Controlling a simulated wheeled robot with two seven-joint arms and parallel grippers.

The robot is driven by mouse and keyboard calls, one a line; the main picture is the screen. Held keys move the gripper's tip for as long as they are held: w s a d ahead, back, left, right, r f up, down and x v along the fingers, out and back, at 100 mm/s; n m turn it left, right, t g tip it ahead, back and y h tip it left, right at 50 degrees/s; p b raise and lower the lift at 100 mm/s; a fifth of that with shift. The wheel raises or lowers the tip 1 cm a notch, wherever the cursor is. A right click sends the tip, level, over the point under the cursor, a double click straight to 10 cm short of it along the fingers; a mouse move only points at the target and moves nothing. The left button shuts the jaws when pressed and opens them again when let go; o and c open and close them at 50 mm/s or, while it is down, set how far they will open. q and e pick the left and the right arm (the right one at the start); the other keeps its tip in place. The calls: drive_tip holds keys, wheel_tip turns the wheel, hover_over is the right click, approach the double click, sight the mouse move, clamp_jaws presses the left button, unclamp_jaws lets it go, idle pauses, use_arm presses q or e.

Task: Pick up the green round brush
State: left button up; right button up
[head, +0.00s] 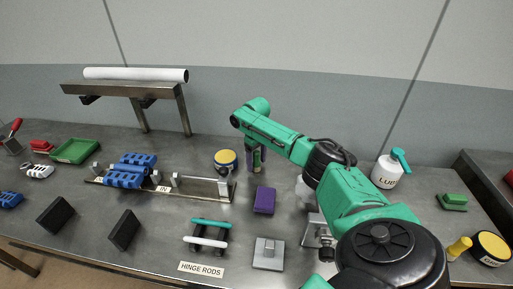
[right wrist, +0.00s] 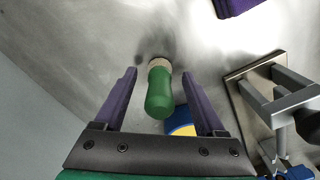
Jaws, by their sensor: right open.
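The green round brush (right wrist: 160,92) stands on the metal bench with its green handle toward the right wrist camera and its pale bristle end at the surface. My right gripper (right wrist: 160,73) is open, with one purple finger on each side of the brush and visible gaps between. In the head view, my right gripper (head: 256,160) points down at the back of the bench and mostly hides the brush. My left gripper is not in view.
A blue and yellow tin (head: 225,160) stands close left of my right gripper. A purple block (head: 264,200) lies in front of it. A metal rail fixture (head: 200,187) with blue hinge parts (head: 130,171) extends left. A spray bottle (head: 388,172) and a green block-shaped brush (head: 453,202) are at right.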

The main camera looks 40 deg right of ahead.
clamp_jaws()
wheel_tip(320, 180, up, 20)
idle(0.3)
